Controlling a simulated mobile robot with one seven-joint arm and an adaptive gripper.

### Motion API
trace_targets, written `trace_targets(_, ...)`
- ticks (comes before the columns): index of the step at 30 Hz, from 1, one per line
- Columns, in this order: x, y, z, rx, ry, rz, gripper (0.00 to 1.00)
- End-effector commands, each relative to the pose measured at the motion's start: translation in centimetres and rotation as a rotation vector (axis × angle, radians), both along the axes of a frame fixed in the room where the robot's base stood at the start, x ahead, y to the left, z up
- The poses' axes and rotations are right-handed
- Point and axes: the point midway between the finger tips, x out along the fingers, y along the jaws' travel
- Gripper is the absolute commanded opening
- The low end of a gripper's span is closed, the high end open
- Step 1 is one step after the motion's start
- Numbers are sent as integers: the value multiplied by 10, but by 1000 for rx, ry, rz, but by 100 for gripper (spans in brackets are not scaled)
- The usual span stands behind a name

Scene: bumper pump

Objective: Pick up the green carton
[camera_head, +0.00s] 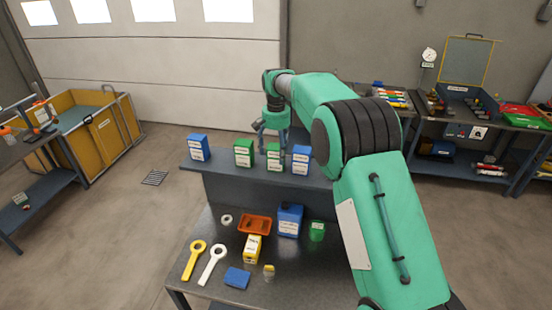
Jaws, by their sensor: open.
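A green carton (244,153) with a white label stands upright on the raised grey shelf. A second, narrower green carton (273,157) stands to its right, and the task does not say which one is meant. My gripper (271,141) is open, with its fingers pointing down above and near the narrower green carton. I cannot tell whether the fingers touch it. The gripper partly covers the shelf's back edge.
The lower table (215,265) holds an orange tray (254,224), a blue box (289,220), a green container (317,231) and wrenches (212,264).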

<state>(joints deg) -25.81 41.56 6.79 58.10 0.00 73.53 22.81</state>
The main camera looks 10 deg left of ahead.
Motion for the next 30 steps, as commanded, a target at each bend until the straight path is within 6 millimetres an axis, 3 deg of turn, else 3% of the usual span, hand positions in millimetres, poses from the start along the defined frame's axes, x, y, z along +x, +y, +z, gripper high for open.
trace_targets(11, -1, 0, -5, -1, 2, 0, 75)
trace_targets(24, -3, 0, -48, 0, 0, 0, 75)
trace_targets(30, -3, 0, -52, 0, 0, 0, 75)
